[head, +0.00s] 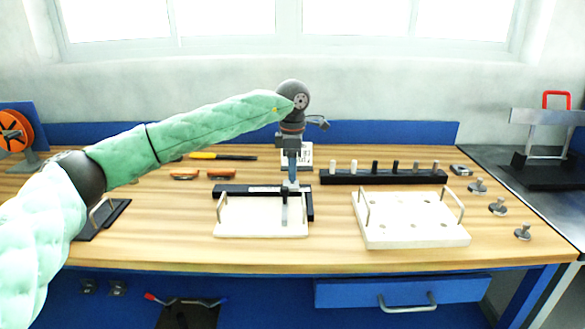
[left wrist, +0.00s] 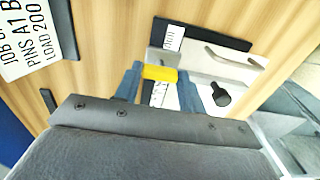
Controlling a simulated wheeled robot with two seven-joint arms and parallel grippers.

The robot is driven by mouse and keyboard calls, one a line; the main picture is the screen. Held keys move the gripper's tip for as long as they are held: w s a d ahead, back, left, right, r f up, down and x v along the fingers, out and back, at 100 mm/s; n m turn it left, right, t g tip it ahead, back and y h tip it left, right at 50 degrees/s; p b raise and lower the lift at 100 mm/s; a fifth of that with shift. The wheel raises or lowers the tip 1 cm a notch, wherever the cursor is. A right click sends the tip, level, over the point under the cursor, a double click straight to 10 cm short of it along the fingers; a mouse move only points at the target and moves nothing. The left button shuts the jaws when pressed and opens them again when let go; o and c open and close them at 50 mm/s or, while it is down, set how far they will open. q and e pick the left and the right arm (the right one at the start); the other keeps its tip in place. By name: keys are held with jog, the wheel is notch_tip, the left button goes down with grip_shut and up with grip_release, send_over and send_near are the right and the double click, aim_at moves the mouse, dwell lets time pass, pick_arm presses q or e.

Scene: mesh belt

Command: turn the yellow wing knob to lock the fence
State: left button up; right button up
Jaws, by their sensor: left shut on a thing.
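The yellow wing knob (left wrist: 160,73) shows in the left wrist view between the two blue fingers of my left gripper (left wrist: 160,90), which is shut on it. In the head view my left gripper (head: 291,180) points down at the back right corner of a black fixture (head: 235,189), and the knob is hidden there. The black bar with a scale label also shows in the left wrist view (left wrist: 222,36). A pale plate with two handles (head: 258,217) lies against the fixture. I cannot tell which part is the fence or how far the knob is turned. My right gripper is in neither view.
A pale plate with holes and handles (head: 410,222) lies to the right. Behind it is a black rail with several pins (head: 383,177). A label card (head: 298,150) stands behind my gripper. Metal knobs (head: 497,207) line the right side. The front table strip is clear.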

pick_arm(q)
jog(key=shift+r, duration=0.1)
jog(key=o, duration=1)
jog(key=shift+r+b, duration=0.3)
jog(key=shift+r, duration=3.5)
